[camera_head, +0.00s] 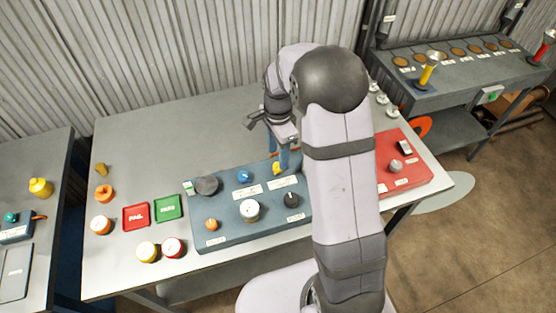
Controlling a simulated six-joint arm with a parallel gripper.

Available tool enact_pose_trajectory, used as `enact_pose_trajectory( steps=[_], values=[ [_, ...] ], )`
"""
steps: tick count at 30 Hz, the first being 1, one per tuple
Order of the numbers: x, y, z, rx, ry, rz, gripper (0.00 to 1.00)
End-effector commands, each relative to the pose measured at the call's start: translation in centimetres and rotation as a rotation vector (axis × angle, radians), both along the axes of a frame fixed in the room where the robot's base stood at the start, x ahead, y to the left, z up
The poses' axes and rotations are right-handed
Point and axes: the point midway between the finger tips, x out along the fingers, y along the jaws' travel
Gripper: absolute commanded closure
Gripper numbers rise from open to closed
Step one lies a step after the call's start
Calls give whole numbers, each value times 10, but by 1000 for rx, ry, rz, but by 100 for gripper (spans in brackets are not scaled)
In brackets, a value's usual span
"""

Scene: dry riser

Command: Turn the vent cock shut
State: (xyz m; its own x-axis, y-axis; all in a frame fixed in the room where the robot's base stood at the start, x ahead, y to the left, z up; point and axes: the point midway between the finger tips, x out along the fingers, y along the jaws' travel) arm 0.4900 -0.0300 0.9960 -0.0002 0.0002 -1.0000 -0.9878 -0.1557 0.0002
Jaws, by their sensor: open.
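A blue-grey panel (229,218) lies on the grey table and carries several knobs with white labels too small to read. A small yellow knob (277,169) is at its back right, directly by my fingertips; it may be the vent cock, but I cannot tell for sure. My gripper (280,159) points down over the panel's back right, its blue fingers apart. I cannot tell whether the fingers straddle the yellow knob or touch it. My arm hides the panel's right end. Other knobs are blue (244,176), orange (211,224), white (250,210) and black (291,200).
Left of the panel lie a red tray (137,216), a green tray (168,207) and several caps. A red panel (408,176) with a grey knob (396,166) lies right of my arm. The table's back left is clear. A corrugated wall stands behind.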

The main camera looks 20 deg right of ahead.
Motion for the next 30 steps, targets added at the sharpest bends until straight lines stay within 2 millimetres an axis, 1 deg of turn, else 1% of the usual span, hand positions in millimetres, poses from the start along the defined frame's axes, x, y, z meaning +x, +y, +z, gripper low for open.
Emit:
enact_pose_trajectory(
  steps=[3,9,15,22,23,24,26,27,28,30],
  values=[
    [-1,0,-15,0,5,1,55],
    [-1,0,-37,1,3,1,55],
    [0,0,-46,1,0,1,55],
    [0,0,-47,0,-1,1,55],
    [0,0,-47,0,-1,1,57],
    [0,0,-47,0,-1,1,67],
    [0,0,-47,0,-1,1,81],
    [0,0,-47,0,-1,1,91],
    [0,0,-47,0,-1,1,96],
    [0,0,-47,0,-1,1,96]
  ],
)
